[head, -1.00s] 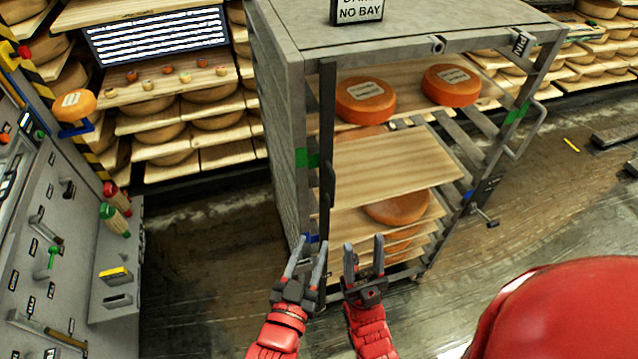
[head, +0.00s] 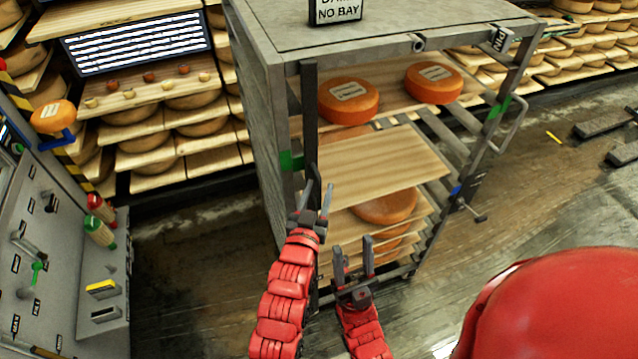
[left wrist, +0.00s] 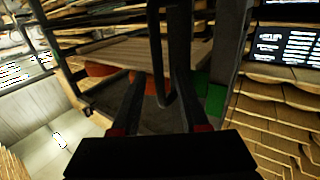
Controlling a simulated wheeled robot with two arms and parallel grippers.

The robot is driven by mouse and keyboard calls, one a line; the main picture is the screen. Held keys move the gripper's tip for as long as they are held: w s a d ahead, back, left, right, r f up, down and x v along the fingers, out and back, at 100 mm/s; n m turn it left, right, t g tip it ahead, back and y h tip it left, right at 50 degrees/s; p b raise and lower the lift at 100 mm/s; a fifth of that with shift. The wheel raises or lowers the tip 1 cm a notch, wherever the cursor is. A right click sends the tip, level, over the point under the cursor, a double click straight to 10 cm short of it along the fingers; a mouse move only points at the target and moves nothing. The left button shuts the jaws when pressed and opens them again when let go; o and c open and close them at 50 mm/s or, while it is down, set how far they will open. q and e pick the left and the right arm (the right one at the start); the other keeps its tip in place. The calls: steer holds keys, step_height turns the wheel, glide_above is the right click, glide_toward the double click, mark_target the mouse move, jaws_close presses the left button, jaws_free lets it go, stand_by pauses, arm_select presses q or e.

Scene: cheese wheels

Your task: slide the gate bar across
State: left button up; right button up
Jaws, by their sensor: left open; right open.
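The gate bar (head: 310,110) is a dark upright bar at the left front of the grey rack (head: 265,110). In the left wrist view the dark bar (left wrist: 180,35) stands upright ahead of the fingers, with a thin handle-like part reaching down between them. My left gripper (head: 318,192) is open at the bar's lower visible part. I cannot tell whether it touches the bar, and the arm hides what is below. My right gripper (head: 353,252) is open and empty, lower and to the right, in front of the lower shelves.
Orange cheese wheels (head: 348,102) sit on the rack's upper shelf. A bare wooden board (head: 380,165) juts out below them. A tool panel (head: 50,240) stands at left, and shelves of cheese line the back.

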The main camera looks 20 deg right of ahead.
arm_select(q)
steer(key=shift+w+d, duration=0.25)
steer(key=shift+w, duration=0.1)
jaws_close()
stand_by(1.3)
